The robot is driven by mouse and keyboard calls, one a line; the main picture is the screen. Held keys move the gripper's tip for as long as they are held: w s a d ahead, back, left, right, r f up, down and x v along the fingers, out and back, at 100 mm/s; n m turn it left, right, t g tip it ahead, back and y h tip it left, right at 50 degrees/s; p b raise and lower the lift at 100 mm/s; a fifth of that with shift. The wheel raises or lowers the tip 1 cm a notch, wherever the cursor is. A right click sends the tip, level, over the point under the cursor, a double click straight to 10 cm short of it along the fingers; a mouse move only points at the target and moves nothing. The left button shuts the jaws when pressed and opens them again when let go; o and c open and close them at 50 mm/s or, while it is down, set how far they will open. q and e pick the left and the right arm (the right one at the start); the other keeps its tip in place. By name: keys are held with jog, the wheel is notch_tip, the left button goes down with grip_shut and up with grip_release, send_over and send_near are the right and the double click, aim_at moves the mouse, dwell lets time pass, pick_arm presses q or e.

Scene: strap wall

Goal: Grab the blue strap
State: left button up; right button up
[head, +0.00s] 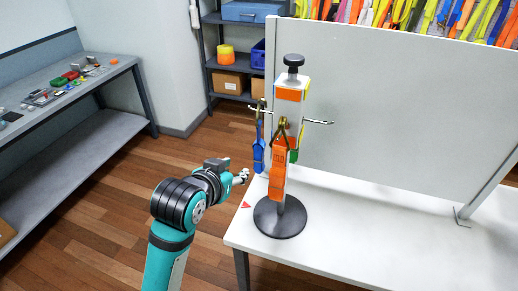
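The blue strap (259,151) hangs from a hook on the left side of a stand (281,218) with a round dark base. An orange strap (278,171) hangs at the front of the stand, and a green strap (294,154) shows partly behind it. My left gripper (244,175) is to the left of the stand, a little below and left of the blue strap, and apart from it. Its fingers are small in the view, so I cannot tell if they are open or shut. My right gripper is not in view.
The stand is on a white table (343,225) with an upright grey panel (400,110) behind it. A workbench (70,85) with small parts is at the left. Shelves (237,69) with boxes are at the back. The floor between is clear.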

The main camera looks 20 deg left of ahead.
pick_arm(q)
jog(key=t, duration=0.2)
send_near(257, 129)
jog(key=p+x, duration=0.3)
jog(key=x, duration=0.2)
jog(key=shift+w, duration=0.35)
jog(key=p+x, duration=0.3)
jog(key=x, duration=0.2)
jog(key=shift+f, duration=0.1)
jog(key=shift+w+f, duration=0.25)
jog(key=shift+w, duration=0.15)
jog(key=shift+s, duration=0.1)
grip_shut()
